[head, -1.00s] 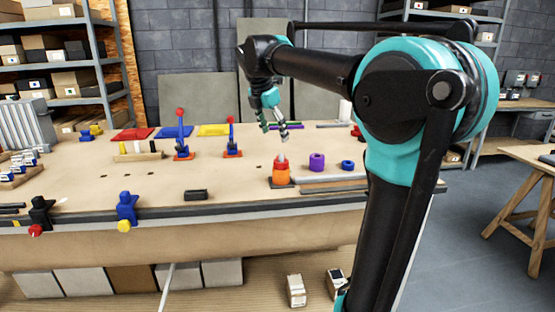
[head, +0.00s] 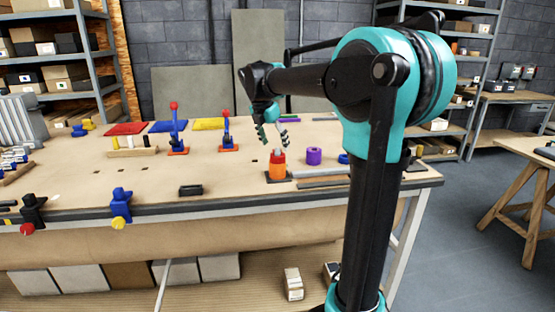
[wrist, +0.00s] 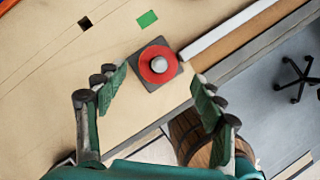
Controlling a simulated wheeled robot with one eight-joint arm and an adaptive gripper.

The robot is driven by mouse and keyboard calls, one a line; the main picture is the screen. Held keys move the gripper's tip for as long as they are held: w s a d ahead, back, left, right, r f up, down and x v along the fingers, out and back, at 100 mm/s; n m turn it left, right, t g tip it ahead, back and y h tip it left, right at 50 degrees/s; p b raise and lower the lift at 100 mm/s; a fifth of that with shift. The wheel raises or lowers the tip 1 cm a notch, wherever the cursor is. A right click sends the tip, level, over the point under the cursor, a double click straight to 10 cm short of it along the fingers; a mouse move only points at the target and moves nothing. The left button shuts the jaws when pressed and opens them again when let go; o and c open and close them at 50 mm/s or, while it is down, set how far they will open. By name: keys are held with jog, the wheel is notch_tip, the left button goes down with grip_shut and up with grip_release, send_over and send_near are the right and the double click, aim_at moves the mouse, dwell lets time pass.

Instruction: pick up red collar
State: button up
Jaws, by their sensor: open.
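The red collar (head: 277,158) sits on top of an orange collar (head: 277,173) on a post near the front right of the workbench. In the wrist view the red collar (wrist: 147,72) is a ring around a grey peg tip (wrist: 158,64), above a dark square base (wrist: 149,85). My gripper (head: 272,138) is open and empty, just above the red collar in the head view. In the wrist view my gripper (wrist: 160,87) has its fingers spread, with the collar beyond the tips, between them and slightly nearer the left one. The orange collar is hidden there.
A purple collar (head: 314,156) and a blue ring (head: 343,158) stand to the right. Two red-knobbed blue levers (head: 174,130) stand to the left. The bench (head: 225,178) is bare around the small black block (head: 190,190).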

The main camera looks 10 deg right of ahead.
aim_at(276, 150)
jog(key=shift+a+x, duration=0.1)
jog(key=shift+x, duration=1.25)
jog(key=shift+a+x, duration=0.15)
jog(key=shift+x, duration=1.2)
jog(key=shift+s, duration=0.2)
jog(key=shift+c, duration=0.3)
grip_shut()
notch_tip(276, 150, up, 27)
